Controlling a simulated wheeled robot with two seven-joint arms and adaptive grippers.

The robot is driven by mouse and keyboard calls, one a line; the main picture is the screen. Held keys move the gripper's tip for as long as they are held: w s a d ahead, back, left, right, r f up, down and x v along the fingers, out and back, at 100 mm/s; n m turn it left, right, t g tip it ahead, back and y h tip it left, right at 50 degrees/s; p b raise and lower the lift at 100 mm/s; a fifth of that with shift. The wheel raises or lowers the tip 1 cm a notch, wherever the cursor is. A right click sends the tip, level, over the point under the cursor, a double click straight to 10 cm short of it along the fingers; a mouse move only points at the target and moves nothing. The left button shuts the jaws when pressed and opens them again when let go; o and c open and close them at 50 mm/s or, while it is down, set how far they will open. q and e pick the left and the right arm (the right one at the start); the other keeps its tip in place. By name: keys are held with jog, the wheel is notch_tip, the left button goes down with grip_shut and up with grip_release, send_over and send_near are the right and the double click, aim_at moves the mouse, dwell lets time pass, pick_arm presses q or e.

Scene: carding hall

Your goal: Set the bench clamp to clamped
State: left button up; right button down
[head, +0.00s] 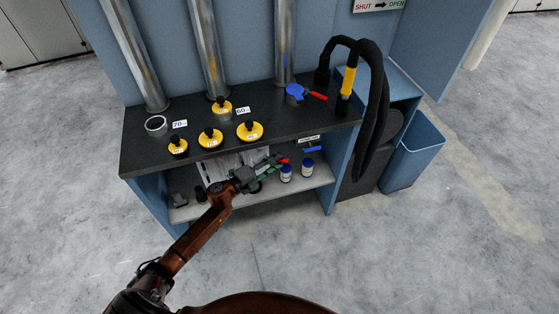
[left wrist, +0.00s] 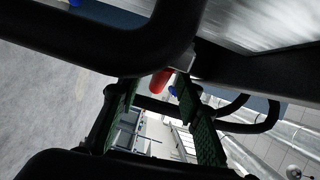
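The bench clamp's red handle (head: 283,160) shows at the front of the dark bench, just right of my left gripper's fingertips; most of the clamp's body is hidden or too small to tell. My left gripper (head: 266,167) is in front of the bench edge, above the pale lower shelf. In the left wrist view its green-padded fingers (left wrist: 157,90) are spread apart. The red handle (left wrist: 160,81) appears between the fingertips there, with a visible gap to at least one pad; I cannot tell whether it touches. My right gripper is not in view.
Two small white jars (head: 286,173) stand on the shelf (head: 240,199). A black hose (head: 378,100) and a blue bin (head: 412,155) are at the right.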

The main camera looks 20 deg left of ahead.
pick_arm(q)
jog(key=f+v, duration=0.1)
jog(key=v, duration=0.8)
jog(key=shift+s+a+r, duration=0.2)
jog(key=shift+s+r, duration=0.2)
jog(key=shift+r, duration=0.1)
jog(key=shift+c, duration=0.3)
